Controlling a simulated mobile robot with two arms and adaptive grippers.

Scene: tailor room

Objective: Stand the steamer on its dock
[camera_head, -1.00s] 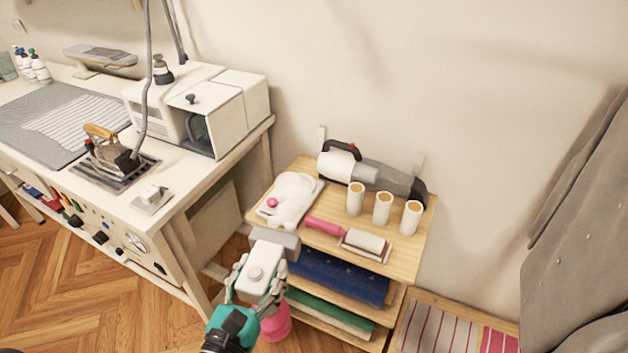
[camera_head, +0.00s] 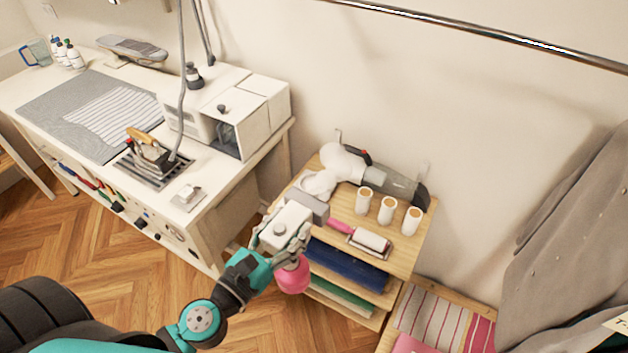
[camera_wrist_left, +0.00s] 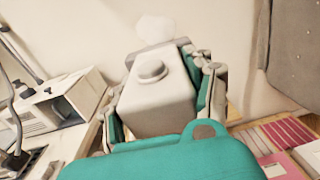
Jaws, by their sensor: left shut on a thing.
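The steamer (camera_head: 290,222) has a white body with a round knob and a grey head. A pink rounded part (camera_head: 293,276) hangs below it and seems to belong to it. My left gripper (camera_head: 281,238) is shut on its body, with a finger on each side, holding it in front of the wooden shelf unit. The steamer also fills the middle of the left wrist view (camera_wrist_left: 160,92). A white steam-like puff (camera_head: 318,184) shows beyond its head. A small grey plate with a white block (camera_head: 188,196) on the worktable may be the dock. My right gripper is out of view.
The worktable's (camera_head: 212,218) right front corner is bare. An iron (camera_head: 150,155) stands behind the plate and a white machine (camera_head: 235,108) to its right. The shelf (camera_head: 405,245) holds thread spools (camera_head: 387,210), a lint roller (camera_head: 368,240) and a handheld vacuum (camera_head: 385,180).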

